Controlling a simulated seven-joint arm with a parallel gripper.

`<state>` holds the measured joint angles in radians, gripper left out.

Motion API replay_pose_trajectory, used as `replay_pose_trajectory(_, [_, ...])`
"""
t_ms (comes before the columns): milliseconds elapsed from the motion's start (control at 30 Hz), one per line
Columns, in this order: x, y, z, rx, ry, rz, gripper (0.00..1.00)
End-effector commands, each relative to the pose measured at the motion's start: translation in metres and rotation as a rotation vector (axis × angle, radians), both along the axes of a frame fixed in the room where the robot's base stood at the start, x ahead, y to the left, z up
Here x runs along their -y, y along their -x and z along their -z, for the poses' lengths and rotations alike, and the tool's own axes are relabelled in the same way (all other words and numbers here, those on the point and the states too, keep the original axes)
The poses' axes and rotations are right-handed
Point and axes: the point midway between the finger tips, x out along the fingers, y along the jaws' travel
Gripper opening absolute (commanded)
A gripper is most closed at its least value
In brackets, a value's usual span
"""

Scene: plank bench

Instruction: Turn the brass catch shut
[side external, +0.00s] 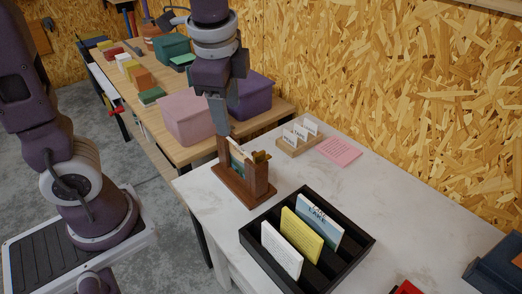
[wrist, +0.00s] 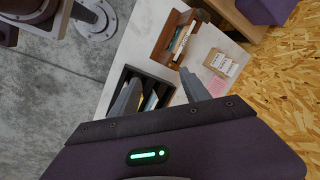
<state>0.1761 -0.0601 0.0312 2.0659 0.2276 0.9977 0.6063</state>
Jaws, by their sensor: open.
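The brass catch (side external: 261,157) is a small gold piece at the top of the right post of a brown wooden stand (side external: 258,181). I cannot tell which way it is turned. The stand is upright on the white bench, with a pale card or panel between its posts. The stand also shows in the wrist view (wrist: 163,47), where I cannot make out the catch. My gripper (side external: 221,131) points down just above the stand's left post, left of the catch and higher. In the wrist view its two fingers (wrist: 160,75) are apart with nothing between them.
A black tray (side external: 324,277) with upright white, yellow and blue cards stands in front of the stand. A wooden card holder (side external: 296,144) and a pink note (side external: 339,152) lie behind. Pink (side external: 189,117) and purple (side external: 251,96) boxes stand close behind the gripper. The bench's right middle is clear.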

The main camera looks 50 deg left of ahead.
Motion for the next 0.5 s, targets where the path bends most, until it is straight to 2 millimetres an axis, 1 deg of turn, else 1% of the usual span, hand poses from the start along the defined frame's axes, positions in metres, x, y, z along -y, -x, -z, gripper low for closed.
replay_pose_trajectory(33, [0.004,-0.022,0.017,-0.079,-0.062,0.132,0.55])
replay_pose_trajectory(100, [0.007,-0.049,0.041,-0.176,-0.144,0.316,0.55])
replay_pose_trajectory(200, [0.011,-0.074,0.071,-0.285,-0.225,0.513,0.55])
replay_pose_trajectory(333, [0.014,-0.088,0.092,-0.354,-0.274,0.637,0.55])
replay_pose_trajectory(433, [0.010,-0.089,0.104,-0.367,-0.280,0.654,0.55])
replay_pose_trajectory(500, [0.004,-0.088,0.116,-0.366,-0.280,0.654,0.55])
